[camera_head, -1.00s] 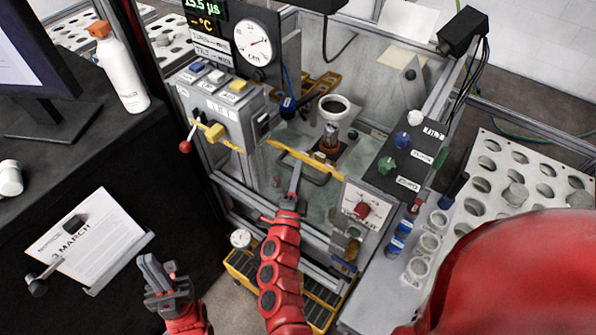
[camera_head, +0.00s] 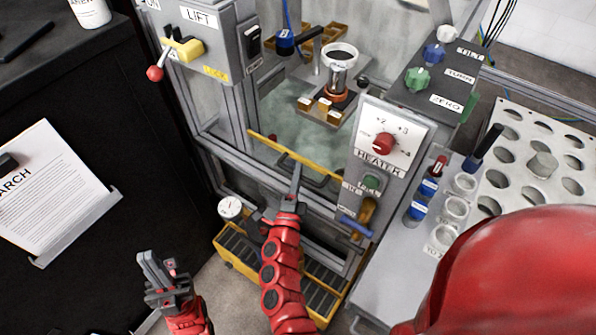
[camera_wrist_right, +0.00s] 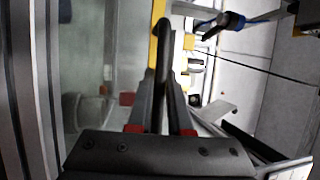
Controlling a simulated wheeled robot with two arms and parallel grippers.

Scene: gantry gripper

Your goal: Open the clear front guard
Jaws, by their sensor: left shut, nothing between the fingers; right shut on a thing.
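The clear front guard (camera_head: 283,150) is a see-through pane with a yellow top edge on the front of the machine. Its dark bar handle (camera_head: 325,183) sits just below that edge. My right gripper (camera_head: 296,176) is shut on the handle. In the right wrist view the handle (camera_wrist_right: 164,50) runs between the fingers (camera_wrist_right: 160,115), beside the yellow edge. The guard's top edge lies below the heater panel's dial, and the chamber above it is open to view. My left gripper (camera_head: 155,268) is shut and empty, in front of the machine at the lower left.
The heater panel (camera_head: 392,130) with a red knob stands right of the guard, and the lift box (camera_head: 200,40) stands left. Inside is a stand with a metal cup (camera_head: 339,65). A yellow-edged grated step (camera_head: 240,262) is below. A perforated rack (camera_head: 520,180) is at right.

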